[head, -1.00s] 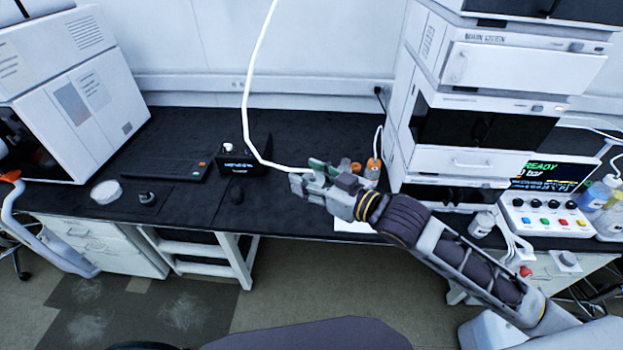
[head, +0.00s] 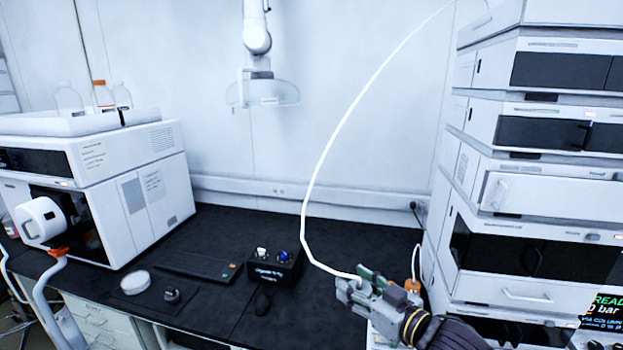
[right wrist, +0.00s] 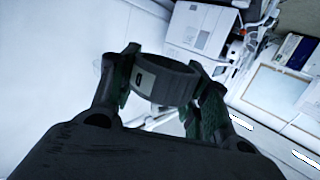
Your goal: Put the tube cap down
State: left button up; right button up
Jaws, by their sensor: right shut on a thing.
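My right gripper (head: 362,290) is at the lower right of the head view, above the black bench (head: 215,318) and left of the instrument stack. It is shut on a dark grey, round piece, which I take for the tube cap (right wrist: 172,78). In the right wrist view the cap sits between the two green-padded fingers, with a small pale label on its side. In the head view the gripper mostly hides the cap. A white tube (head: 320,183) arcs down from the upper right to the gripper; whether it joins the cap is unclear. My left gripper is not in view.
White instruments (head: 95,190) stand left; a tall stack (head: 535,190) stands right. Bench shows bare between box and gripper.

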jog(key=w+d+f+m+t+h, duration=0.35)
jog(key=w+d+h, duration=0.3)
jog(key=d, duration=0.25)
jog(key=s+d+f+m+h, duration=0.1)
jog(key=s+f, duration=0.1)
jog(key=f, duration=0.5)
jog(key=s+d+f+m+h, duration=0.1)
jog(key=s+d+f+m, duration=0.1)
jog(key=f, duration=0.4)
jog(key=shift+s+f+h, duration=0.2)
jog(key=shift+f+h, duration=0.15)
jog(key=shift+w+m, duration=0.15)
jog(key=shift+m, duration=0.1)
